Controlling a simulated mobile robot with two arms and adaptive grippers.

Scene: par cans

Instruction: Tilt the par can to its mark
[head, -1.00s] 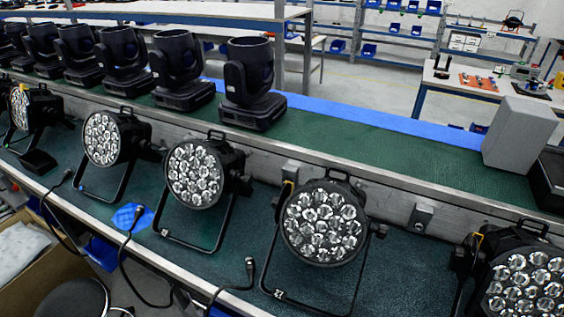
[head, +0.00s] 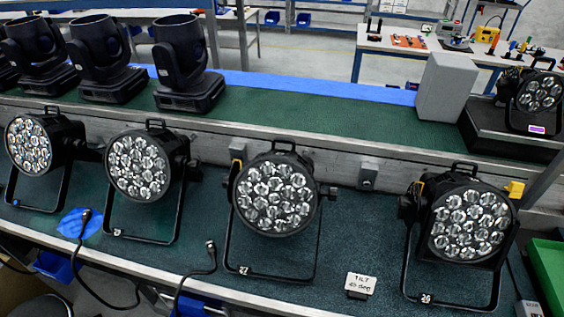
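Several black par cans with clear multi-lens faces stand on U-shaped brackets along the green bench. In the head view one par can (head: 468,224) is at the right, with a yellow part at its upper right. Another par can (head: 275,193) is at the middle, and two more, one par can (head: 139,166) and one par can (head: 29,144), are to the left. I cannot make out a tilt mark on the cans. Neither gripper is in view.
A raised shelf (head: 330,122) behind carries black moving-head lights (head: 183,62), a grey box (head: 447,86) and a smaller light (head: 538,95) on a dark block. Cables (head: 207,262) hang over the front edge. A green tray (head: 549,270) is at the far right.

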